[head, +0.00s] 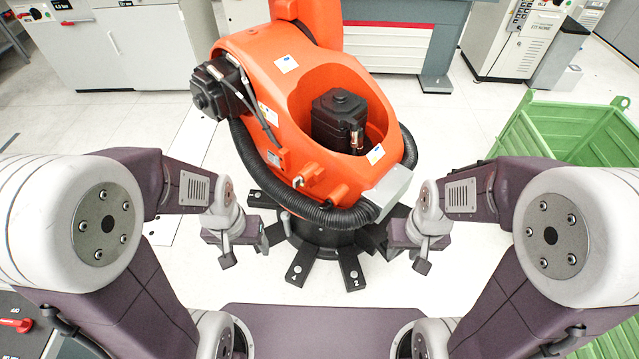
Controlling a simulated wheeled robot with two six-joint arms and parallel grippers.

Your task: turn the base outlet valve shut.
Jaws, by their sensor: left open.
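My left gripper (246,253) hangs over the pale floor, left of the orange robot arm's dark base; its fingers are apart with nothing between them. My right gripper (407,259) hangs to the right of that base, its fingers also apart and empty. I cannot make out a base outlet valve for certain. A red handle (15,325) sits on a dark unit (22,306) at the lower left edge, partly cut off by the frame. Neither gripper is near it.
A large orange robot arm (250,60) stands ahead on a dark base with splayed feet (300,268). A green crate (540,125) is at the right. Grey cabinets (145,45) line the back left. Pale floor (460,130) lies open between the orange arm and the crate.

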